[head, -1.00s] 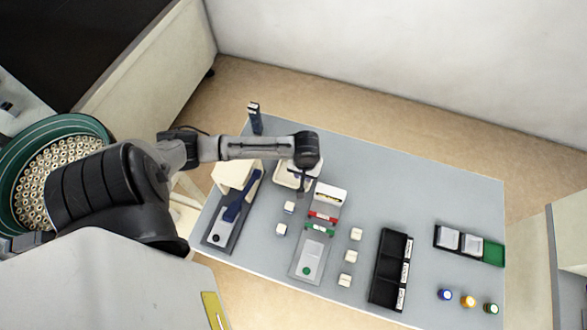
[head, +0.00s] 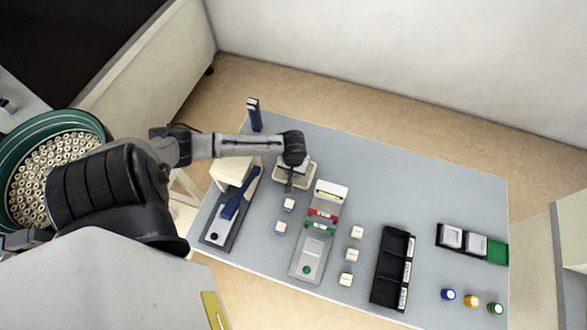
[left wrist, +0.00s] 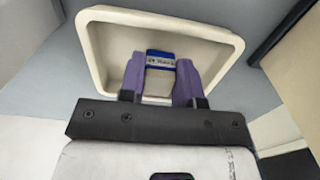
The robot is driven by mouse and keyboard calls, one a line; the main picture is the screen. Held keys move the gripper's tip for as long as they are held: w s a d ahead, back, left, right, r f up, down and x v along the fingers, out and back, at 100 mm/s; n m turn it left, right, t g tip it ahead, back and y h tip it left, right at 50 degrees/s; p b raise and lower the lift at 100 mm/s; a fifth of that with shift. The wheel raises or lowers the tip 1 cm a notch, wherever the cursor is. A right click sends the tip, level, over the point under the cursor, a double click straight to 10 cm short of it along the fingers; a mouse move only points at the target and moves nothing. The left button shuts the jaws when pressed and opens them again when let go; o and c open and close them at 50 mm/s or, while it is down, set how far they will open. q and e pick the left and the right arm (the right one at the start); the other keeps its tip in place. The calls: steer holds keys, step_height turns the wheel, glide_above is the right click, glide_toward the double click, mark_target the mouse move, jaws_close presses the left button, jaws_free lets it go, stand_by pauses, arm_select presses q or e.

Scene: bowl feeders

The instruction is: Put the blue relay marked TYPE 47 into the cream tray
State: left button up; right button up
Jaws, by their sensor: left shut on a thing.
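The cream tray (head: 308,179) is on the grey table, partly hidden under my left arm in the head view. In the left wrist view its rim (left wrist: 92,52) surrounds the fingertips from above. My left gripper (left wrist: 160,82) has purple fingers shut on a blue relay (left wrist: 160,56) with a pale body. The relay is over the inside of the tray; whether it touches the floor cannot be told. Its label is too small to read. In the head view the left gripper (head: 289,186) is at the tray's near side. My right gripper is not in view.
A grey fixture with red and green strips (head: 323,218) stands to the right, then several pale blocks (head: 358,232) and a black compartment bin (head: 390,268). A blue lever device (head: 232,208) is left.

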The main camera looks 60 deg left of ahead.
arm_select(q)
steer(key=o, duration=1)
steer(key=shift+r+p, duration=1.45)
steer(key=shift+r, duration=4.65)
